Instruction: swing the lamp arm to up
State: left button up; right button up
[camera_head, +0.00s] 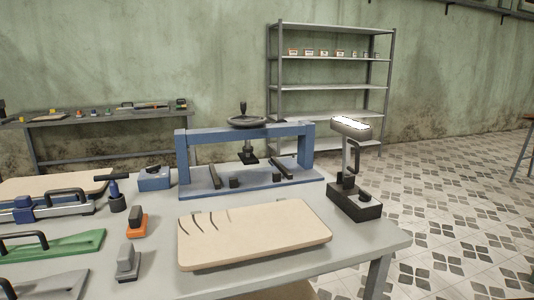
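The lamp stands near the right edge of the grey worktable. It has a black block base (355,203), a grey upright arm (345,162) with a dark curved handle (357,155) on its right side, and a lamp head (352,130) with a bright white top at the upper end. The arm looks roughly upright; its exact angle is hard to tell. Neither of my grippers is in view, and nothing touches the lamp.
A blue press frame (183,160) stands left of the lamp. A beige curved board (255,235) lies in front. Several tools, including a green one (60,247) and an orange block (137,222), crowd the left. Free floor (450,215) lies to the right.

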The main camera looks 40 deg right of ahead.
aim_at(349, 129)
jog(key=u, duration=1.15)
jog(key=k, duration=1.3)
jog(key=z, duration=0.95)
